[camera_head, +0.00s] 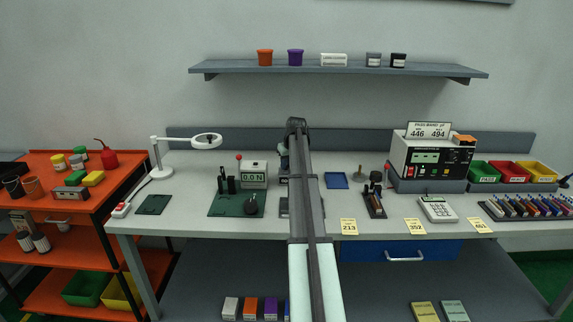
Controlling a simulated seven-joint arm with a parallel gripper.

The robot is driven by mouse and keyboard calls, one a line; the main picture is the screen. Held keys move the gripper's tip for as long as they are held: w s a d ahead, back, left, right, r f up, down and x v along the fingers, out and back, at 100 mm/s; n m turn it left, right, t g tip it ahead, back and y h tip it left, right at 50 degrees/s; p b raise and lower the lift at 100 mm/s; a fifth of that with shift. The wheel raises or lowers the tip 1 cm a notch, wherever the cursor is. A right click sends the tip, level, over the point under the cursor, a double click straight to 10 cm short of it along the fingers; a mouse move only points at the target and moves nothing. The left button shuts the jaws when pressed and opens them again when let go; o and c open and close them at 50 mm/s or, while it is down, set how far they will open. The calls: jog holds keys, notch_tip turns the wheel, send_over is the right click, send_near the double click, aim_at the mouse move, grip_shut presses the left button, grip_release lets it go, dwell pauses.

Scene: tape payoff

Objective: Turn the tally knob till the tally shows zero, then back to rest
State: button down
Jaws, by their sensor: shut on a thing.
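My arm runs up the middle of the picture and covers the bench centre. A small dark part of my gripper (284,161) shows just left of the arm. It is low over a small dark device (284,181), mostly hidden behind my arm. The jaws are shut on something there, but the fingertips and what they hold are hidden. I cannot make out the tally knob or a tally reading.
The bench (185,215) also holds a white lamp (205,141) on the left. To the right are a blue tray (336,180), a black-fronted instrument (430,157), a calculator (438,209) and coloured bins (505,171). A shelf (340,71) hangs above.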

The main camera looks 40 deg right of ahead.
jog(key=shift+d+n, duration=0.1)
jog(key=shift+n, duration=0.5)
jog(key=shift+n+y, duration=0.3)
jog(key=shift+y, duration=0.1)
jog(key=c, duration=1)
grip_release()
jog(key=shift+c, duration=0.2)
jog(key=shift+r, duration=0.1)
jog(key=v, duration=1.3)
jog(key=shift+s+r, duration=0.2)
jog(key=shift+r, duration=0.1)
